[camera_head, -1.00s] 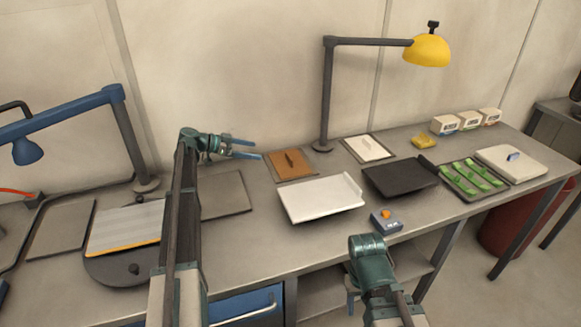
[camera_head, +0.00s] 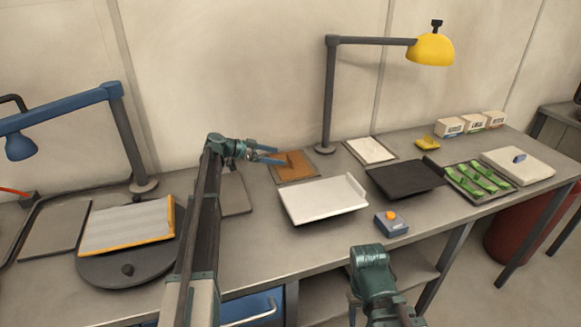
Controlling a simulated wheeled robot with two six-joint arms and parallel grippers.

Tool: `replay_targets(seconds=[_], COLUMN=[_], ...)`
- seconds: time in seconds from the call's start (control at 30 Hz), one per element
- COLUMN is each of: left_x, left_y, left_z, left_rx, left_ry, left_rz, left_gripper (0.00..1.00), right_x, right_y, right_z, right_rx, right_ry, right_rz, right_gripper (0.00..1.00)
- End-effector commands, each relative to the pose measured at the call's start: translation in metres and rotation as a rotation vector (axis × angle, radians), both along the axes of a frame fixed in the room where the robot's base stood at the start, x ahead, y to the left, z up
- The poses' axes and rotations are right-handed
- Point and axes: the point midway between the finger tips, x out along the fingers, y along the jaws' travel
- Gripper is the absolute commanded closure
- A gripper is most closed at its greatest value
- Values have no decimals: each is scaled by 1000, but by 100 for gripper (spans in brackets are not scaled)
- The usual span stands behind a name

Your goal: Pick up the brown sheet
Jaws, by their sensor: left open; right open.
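The brown sheet (camera_head: 297,174) lies on a dark-edged flat tray on the bench, just left of the yellow lamp's foot. A small raised brown piece shows near its middle. My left gripper (camera_head: 279,156) is open, its two blue fingers pointing right at the sheet's left and upper part. The fingertips overlap the sheet's left edge in the picture; I cannot tell whether they touch it. My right gripper (camera_head: 353,304) hangs in front of the bench's front edge, away from the sheet, its fingers mostly hidden behind its own wrist.
A white tray (camera_head: 322,200) lies in front of the brown sheet. A white sheet (camera_head: 370,150) and a black tray (camera_head: 404,180) lie to the right. The yellow lamp's post (camera_head: 330,95) rises just right of the sheet. A striped panel (camera_head: 125,226) rests on a round turntable (camera_head: 128,271).

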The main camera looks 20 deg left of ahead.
Motion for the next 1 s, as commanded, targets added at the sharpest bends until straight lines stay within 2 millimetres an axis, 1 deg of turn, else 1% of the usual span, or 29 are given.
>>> replay_targets(seconds=[0.17,0.5,0.6,0.73,0.77,0.8,0.87,1.0], left_x=[2,24,26,25,25,25,25,25], left_y=[-5,-39,-43,-42,-42,-42,-42,-42], left_z=[-2,-17,-17,-16,-16,-16,-16,-16], left_rx=[0,0,0,0,0,0,0,0], left_ry=[0,0,0,0,0,0,0,0], left_rz=[-1,-1,0,0,0,0,0,0], left_gripper=[0,0,0,0,2,9,20,45], right_x=[0,0,0,0,0,0,0,0], right_y=[0,0,0,0,0,0,0,0], right_z=[-2,-17,-17,-16,-16,-16,-16,-16], right_rx=[0,0,0,0,0,0,0,0], right_ry=[0,0,0,0,0,0,0,0], right_rz=[0,0,0,0,0,0,0,0], right_gripper=[50,50,50,50,50,50,50,50])
